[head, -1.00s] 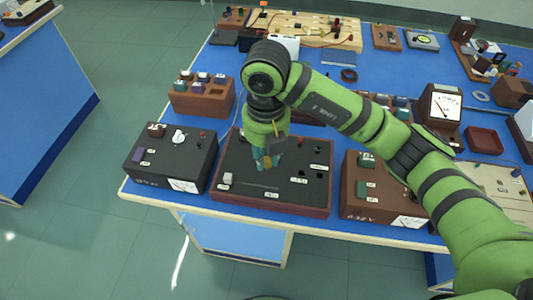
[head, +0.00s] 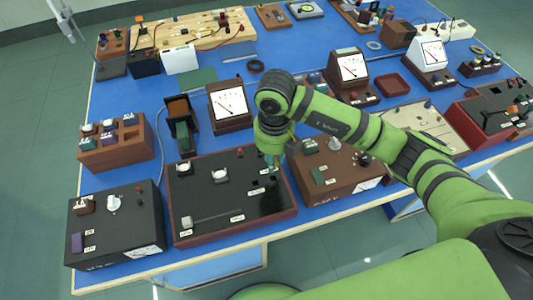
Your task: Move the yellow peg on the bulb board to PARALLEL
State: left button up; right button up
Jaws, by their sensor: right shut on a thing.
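The bulb board (head: 215,212) is a black panel in a reddish-brown frame near the front edge of the blue bench. It carries two pale bulb holders, dark knobs and several small white labels too small to read. My right gripper (head: 273,168) points down over the right rear part of the board, with its fingertips low by the labels there. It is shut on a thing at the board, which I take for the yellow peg. The fingers hide it, and no yellow shows clearly there. My left gripper is not in view.
A black supply box (head: 118,225) stands left of the board and a brown box (head: 335,173) close on its right, under my right arm. A wooden block (head: 115,146) and a brown meter (head: 230,106) stand behind.

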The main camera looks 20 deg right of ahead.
jog(key=shift+s+f, duration=0.1)
jog(key=shift+f, duration=0.3)
jog(key=shift+f+b, duration=0.25)
jog(key=shift+b, duration=0.15)
jog(key=shift+f, duration=0.25)
jog(key=shift+f+b, duration=0.7)
jog(key=shift+f, duration=0.3)
jog(key=shift+f+b, duration=0.55)
jog(key=shift+b, duration=0.05)
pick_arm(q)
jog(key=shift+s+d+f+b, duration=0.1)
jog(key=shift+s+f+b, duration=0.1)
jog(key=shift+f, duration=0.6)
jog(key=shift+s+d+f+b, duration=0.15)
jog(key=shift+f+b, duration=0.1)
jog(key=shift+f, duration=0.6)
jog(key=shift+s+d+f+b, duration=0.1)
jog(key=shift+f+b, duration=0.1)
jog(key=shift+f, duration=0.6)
pick_arm(e)
jog(key=shift+f, duration=0.75)
jog(key=o, duration=1)
